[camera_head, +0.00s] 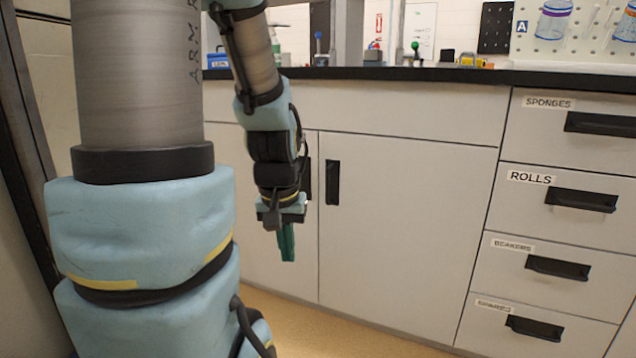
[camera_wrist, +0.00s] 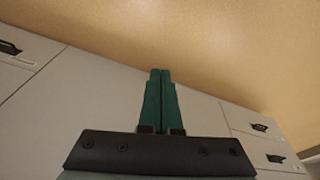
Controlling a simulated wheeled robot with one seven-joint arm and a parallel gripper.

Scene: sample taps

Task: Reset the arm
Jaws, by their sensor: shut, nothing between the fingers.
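My gripper (camera_head: 287,244) hangs from my arm in front of the white cabinet doors, fingers pointing down. Its green fingers are together with nothing between them. In the wrist view the gripper (camera_wrist: 160,76) shows its two green fingers side by side and touching. The fingers are in front of the cabinet fronts and the tan floor. I cannot tell the exact gap between the fingertips and the cabinet.
A white cabinet (camera_head: 400,230) with a black counter top (camera_head: 420,76) runs across the view. Labelled drawers (camera_head: 550,225) with black handles are at right, all shut. Bottles and small items stand on the counter. The tan floor (camera_head: 330,330) is clear.

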